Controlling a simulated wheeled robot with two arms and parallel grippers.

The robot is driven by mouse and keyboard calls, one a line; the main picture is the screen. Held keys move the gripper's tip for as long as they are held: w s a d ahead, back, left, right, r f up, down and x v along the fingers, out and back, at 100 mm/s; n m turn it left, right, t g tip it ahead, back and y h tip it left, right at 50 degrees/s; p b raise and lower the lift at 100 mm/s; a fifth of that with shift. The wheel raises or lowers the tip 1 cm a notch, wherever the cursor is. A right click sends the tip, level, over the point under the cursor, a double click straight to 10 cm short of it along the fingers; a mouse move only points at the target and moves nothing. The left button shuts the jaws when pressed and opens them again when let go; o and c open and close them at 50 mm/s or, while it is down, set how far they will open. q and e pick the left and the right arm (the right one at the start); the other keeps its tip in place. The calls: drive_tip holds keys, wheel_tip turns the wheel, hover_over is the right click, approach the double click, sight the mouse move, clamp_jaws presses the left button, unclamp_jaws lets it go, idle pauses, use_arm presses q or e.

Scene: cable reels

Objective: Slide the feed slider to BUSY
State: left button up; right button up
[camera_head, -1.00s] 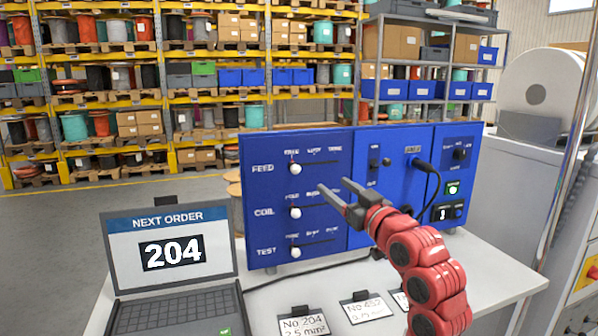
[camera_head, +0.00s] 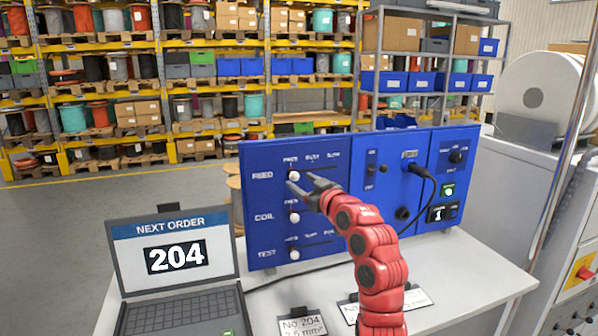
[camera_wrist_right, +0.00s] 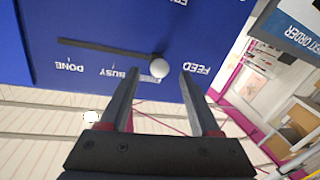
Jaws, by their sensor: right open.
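The feed slider's white knob (camera_head: 294,175) is at the left end of the top slot on the blue panel (camera_head: 342,235), marked FEED. In the right wrist view the panel is upside down. There the knob (camera_wrist_right: 159,67) is at the right end of its dark slot (camera_wrist_right: 100,48), with BUSY and DONE printed to its left; the first label is not readable. My right gripper (camera_head: 300,181) is open and empty at the knob. In the wrist view its fingertips (camera_wrist_right: 159,72) show one on each side of the knob; I cannot tell whether they touch it. My left gripper is out of view.
The COIL knob (camera_head: 294,217) and TEST knob (camera_head: 292,254) sit below, at the left of their slots. A laptop (camera_head: 175,258) showing order 204 stands left of the panel. A black cable (camera_head: 430,178) plugs into the panel's right part. Label cards (camera_head: 302,325) lie in front.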

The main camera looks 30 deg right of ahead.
sight(293, 175)
drive_tip(key=shift+w+d+p, duration=0.1)
drive_tip(key=shift+w+p, duration=0.2)
drive_tip(key=shift+w, duration=0.9)
clamp_jaws()
idle(0.6)
